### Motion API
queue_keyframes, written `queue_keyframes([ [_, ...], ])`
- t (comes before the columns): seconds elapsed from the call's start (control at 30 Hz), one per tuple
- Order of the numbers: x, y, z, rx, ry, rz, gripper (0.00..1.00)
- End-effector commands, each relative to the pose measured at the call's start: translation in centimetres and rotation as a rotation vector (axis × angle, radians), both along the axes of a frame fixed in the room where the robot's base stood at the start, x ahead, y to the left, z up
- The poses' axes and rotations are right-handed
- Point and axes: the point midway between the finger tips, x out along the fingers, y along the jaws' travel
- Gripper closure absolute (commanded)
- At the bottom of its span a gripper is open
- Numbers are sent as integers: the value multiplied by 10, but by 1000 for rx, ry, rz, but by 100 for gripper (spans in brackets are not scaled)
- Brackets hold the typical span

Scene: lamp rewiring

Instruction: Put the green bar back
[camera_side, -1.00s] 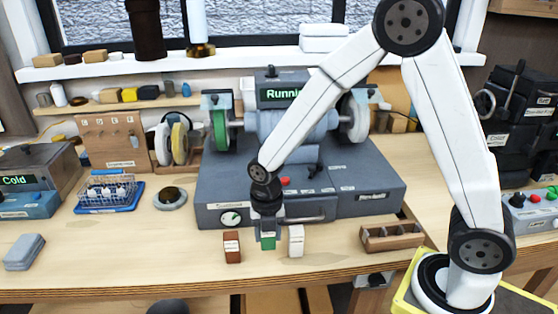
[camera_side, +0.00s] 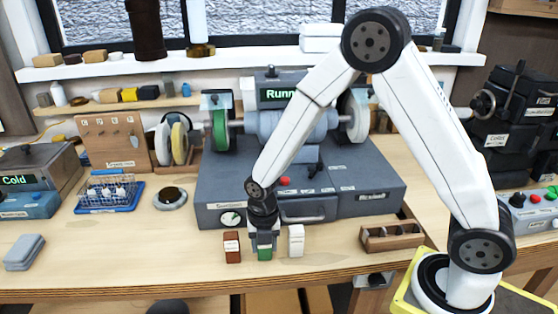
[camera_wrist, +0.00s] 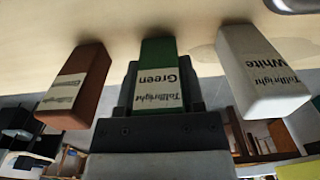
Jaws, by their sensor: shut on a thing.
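The green bar (camera_side: 264,253) is held upright in my gripper (camera_side: 263,240), between the brown bar and the white bar. Its lower end is at or just above the bench top; I cannot tell if it touches. In the wrist view the green bar (camera_wrist: 160,85) shows a label reading "Green", upside down, between my closed fingers (camera_wrist: 160,110). The brown bar (camera_side: 232,247) stands to the left and the white bar (camera_side: 296,240) to the right, both apart from the green one. They also show in the wrist view, brown (camera_wrist: 75,88) and white (camera_wrist: 262,75).
A grey grinder (camera_side: 295,185) with a "Running" display stands behind the bars. A wooden slotted holder (camera_side: 391,237) lies to the right. A blue wire basket (camera_side: 109,193) and a round dish (camera_side: 170,199) are at left. The bench front edge is close.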

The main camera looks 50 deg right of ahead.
Motion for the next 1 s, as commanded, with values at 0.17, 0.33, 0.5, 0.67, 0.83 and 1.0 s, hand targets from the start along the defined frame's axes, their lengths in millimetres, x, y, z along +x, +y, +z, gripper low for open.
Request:
queue_keyframes([
  [0.17,0,0,0,0,-1,0,100],
  [0.33,0,0,-3,0,0,0,100],
  [0.5,0,0,-3,1,-1,0,15],
  [0.67,0,0,-3,0,0,0,15],
  [0.83,0,0,-2,0,0,0,15],
  [1.0,0,0,3,0,-1,0,15],
])
